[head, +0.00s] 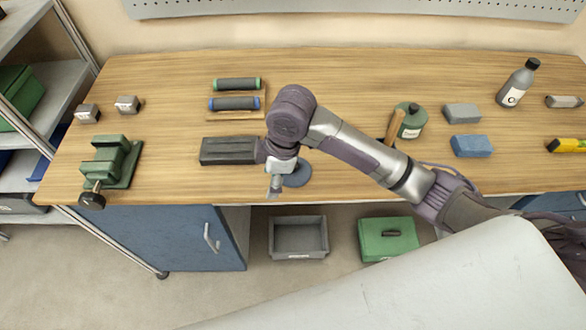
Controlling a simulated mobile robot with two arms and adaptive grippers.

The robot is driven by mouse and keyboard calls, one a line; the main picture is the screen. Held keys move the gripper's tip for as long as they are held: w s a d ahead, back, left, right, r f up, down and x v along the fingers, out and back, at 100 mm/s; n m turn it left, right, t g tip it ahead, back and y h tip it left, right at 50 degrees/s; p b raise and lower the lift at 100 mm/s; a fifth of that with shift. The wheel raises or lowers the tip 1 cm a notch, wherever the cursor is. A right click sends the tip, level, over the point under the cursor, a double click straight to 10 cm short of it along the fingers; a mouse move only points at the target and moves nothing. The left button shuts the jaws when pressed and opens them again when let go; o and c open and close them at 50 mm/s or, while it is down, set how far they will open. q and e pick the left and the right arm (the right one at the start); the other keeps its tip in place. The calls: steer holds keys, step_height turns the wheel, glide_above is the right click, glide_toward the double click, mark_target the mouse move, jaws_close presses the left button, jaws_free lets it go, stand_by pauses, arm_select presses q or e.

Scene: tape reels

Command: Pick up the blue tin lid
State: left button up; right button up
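A round grey-blue disc, which looks like the blue tin lid (300,176), lies near the front edge of the wooden workbench (180,170). My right arm reaches in from the right and partly covers it. My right gripper (274,187) points down at the lid's left side and overlaps it in the picture. I cannot tell whether the fingers touch the lid or how far apart they are. My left gripper is not in view.
A dark grey box (227,151) sits just left of my gripper. A green vise (112,162) stands at the left. A green tin (412,122), blue block (471,146) and bottle (517,83) stand to the right. Bins (298,255) are below the bench.

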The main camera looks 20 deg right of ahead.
steer(key=w+d+r+n+h, duration=0.2)
steer(key=w+d+r, duration=0.4)
steer(key=r, duration=0.1)
steer(key=shift+g, duration=0.4)
steer(key=f, duration=0.3)
steer(key=f+p, duration=0.1)
steer(key=f, duration=0.4)
steer(key=shift+w+d+f, duration=0.15)
steer(key=shift+d+f, duration=0.1)
steer(key=shift+f, duration=0.05)
step_height(320, 180, down, 4)
steer(key=shift+w+f+p, duration=0.1)
steer(key=shift+p, duration=1.05)
steer(key=shift+f, duration=0.5)
jaws_close()
steer(key=shift+r, duration=0.1)
